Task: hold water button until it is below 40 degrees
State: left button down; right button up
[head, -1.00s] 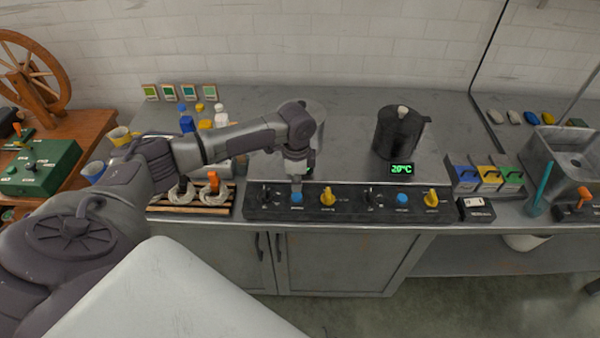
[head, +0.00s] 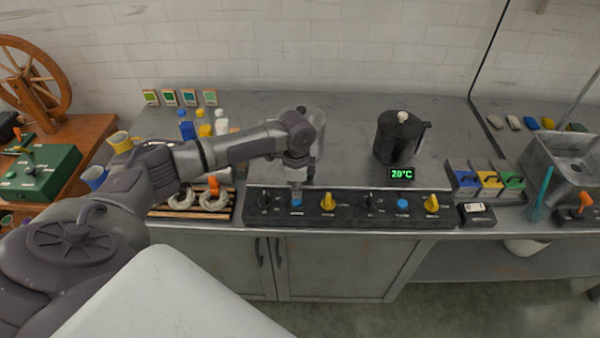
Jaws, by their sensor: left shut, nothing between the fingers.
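A dark control panel (head: 350,222) runs along the counter's front edge, with black knobs, yellow knobs and two blue buttons. My left gripper (head: 297,186) is shut and empty, pointing down at the left blue button (head: 297,203). Its tips are at or just above the button; I cannot tell whether they touch it. A grey pot (head: 318,122) stands behind my left gripper, partly hidden by it; no readout shows for it. The right blue button (head: 402,203) is uncovered. A black lidded pot (head: 398,140) stands behind it, with a green display (head: 401,174) reading 20°C. My right gripper is out of view.
Wool skeins (head: 213,200) lie on a wooden rack left of the panel. Bottles (head: 204,125) stand behind. Blue, yellow and green boxes (head: 488,180) and a metal sink (head: 570,160) are at the right. A wooden wheel (head: 35,75) and green box (head: 40,172) are at the left.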

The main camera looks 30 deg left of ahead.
pick_arm(q)
jog(key=shift+f+b, duration=0.6)
jog(key=shift+f, duration=0.85)
dwell(1.6)
dwell(1.6)
jog(key=shift+r, duration=0.1)
dwell(2.0)
notch_tip(320, 180, up, 7)
jog(key=p, duration=0.8)
